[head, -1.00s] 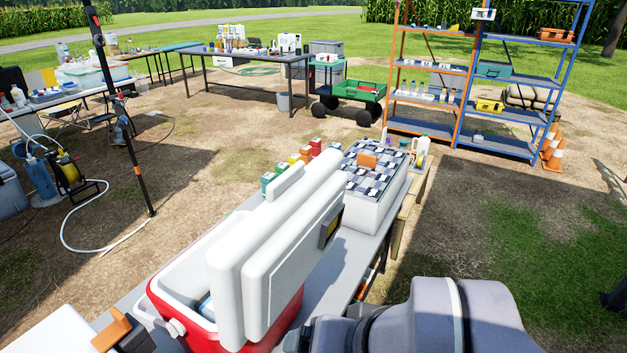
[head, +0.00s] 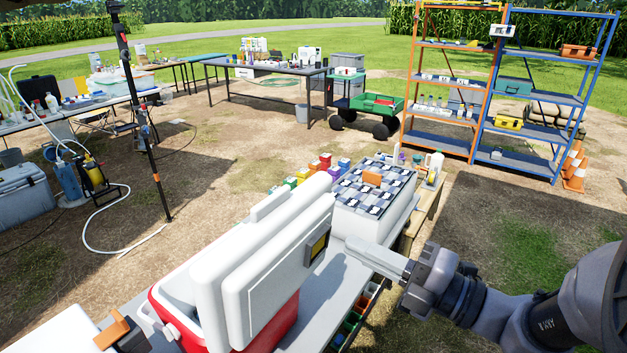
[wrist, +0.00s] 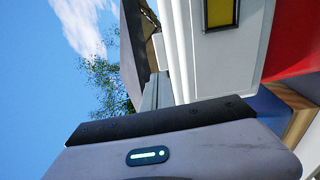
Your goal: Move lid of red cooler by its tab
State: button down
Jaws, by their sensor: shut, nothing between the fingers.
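The red cooler (head: 276,326) stands on a grey bench with its white lid (head: 262,290) raised on edge, leaving the inside partly open at the left. A dark-framed yellow patch (head: 317,246) is on the lid's right end; it also shows in the wrist view (wrist: 221,12). A narrow white bar (head: 283,198) sticks up behind the lid's upper edge; I cannot tell if it is the tab. My gripper (head: 352,246) is shut and empty, just right of the lid's patched end. It looks apart from the lid. The red body (wrist: 298,35) shows at the wrist view's right.
A white box with a checkered top (head: 374,190) stands on the bench just beyond my gripper. Small coloured boxes (head: 305,175) and bottles are behind it. Drawers with small parts (head: 358,312) sit under the bench edge. Open ground lies to the right.

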aim_at(274, 201)
jog(key=shift+m, duration=0.3)
jog(key=b+x, duration=0.2)
jog(key=x, duration=1.2)
jog(key=shift+w+r, duration=0.1)
jog(key=shift+w, duration=0.1)
jog(key=shift+w+a, duration=0.1)
jog(key=shift+w, duration=0.05)
jog(key=shift+r, duration=0.1)
